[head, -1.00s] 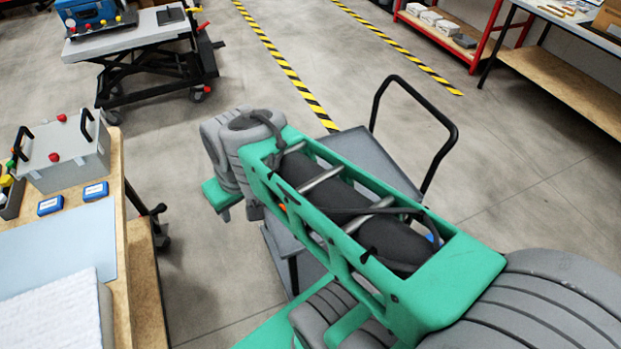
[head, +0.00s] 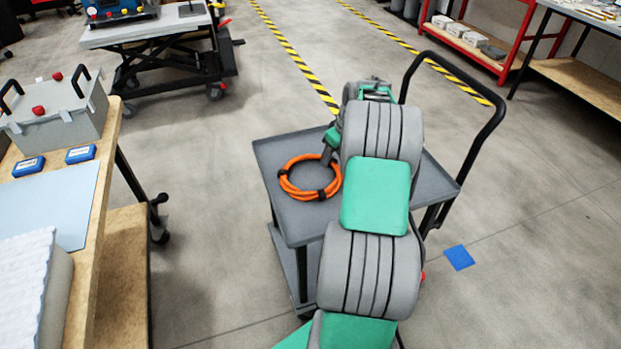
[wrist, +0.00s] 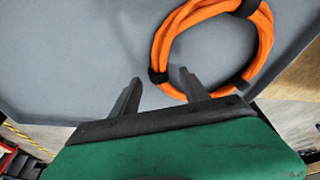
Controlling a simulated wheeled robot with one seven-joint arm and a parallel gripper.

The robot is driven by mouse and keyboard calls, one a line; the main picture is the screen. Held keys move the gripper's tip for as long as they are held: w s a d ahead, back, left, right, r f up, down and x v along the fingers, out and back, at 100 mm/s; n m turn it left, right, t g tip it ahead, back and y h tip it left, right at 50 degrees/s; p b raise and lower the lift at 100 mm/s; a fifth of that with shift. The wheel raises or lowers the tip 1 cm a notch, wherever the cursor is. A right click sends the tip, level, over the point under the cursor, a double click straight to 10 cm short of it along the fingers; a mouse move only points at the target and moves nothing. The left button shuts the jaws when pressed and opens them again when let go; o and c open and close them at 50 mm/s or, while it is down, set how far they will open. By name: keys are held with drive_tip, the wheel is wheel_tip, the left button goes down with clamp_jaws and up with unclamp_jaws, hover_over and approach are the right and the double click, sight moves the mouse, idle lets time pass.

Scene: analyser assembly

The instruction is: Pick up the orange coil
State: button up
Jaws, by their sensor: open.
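The orange coil (head: 288,187) lies flat on the left part of the grey cart's top (head: 278,148) in the head view. It is a ring of cable with black ties. In the wrist view the coil (wrist: 158,50) shows at the upper right. My gripper (wrist: 160,85) is open with nothing held between its fingers. Its right finger overlaps the inside of the ring near a black tie, and its left finger is outside the ring to the left. I cannot tell its height above the cart. In the head view my arm hides the right part of the cart top and most of the gripper.
The cart has a black push handle (head: 497,108) at the right. A wooden workbench (head: 108,190) with a grey box (head: 62,125) and blue small boxes stands at the left. A lift table (head: 150,35) is behind. A blue square (head: 459,257) lies on the floor right of the cart.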

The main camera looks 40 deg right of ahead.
drive_tip(key=shift+x, duration=1.05)
clamp_jaws()
drive_tip(key=shift+r, duration=0.15)
idle(0.4)
